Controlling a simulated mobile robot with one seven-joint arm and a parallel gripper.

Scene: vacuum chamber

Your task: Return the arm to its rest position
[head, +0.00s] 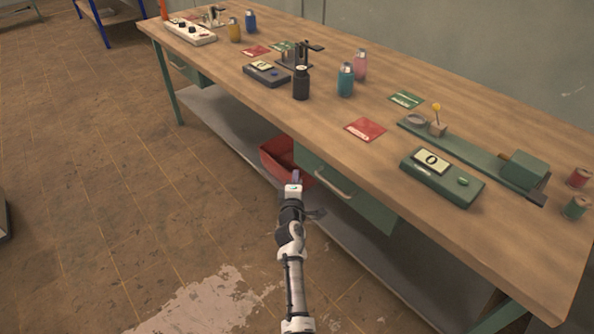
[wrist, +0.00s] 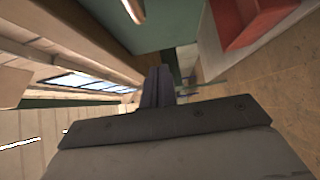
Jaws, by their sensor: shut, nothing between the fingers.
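My gripper (head: 295,178) is at the end of my arm, in front of the workbench in the head view. It is below the level of the bench top, near the red bin, and whether it touches anything there I cannot tell. In the wrist view my gripper (wrist: 157,75) shows dark fingers close together, with nothing between them. My arm reaches up from the bottom middle of the head view.
The wooden workbench (head: 330,142) carries a green device with a dial (head: 442,176), bottles, cards and spools. A red bin (head: 272,158) sits on its lower shelf, also in the wrist view (wrist: 245,22). A drawer (head: 345,195) is beside my gripper.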

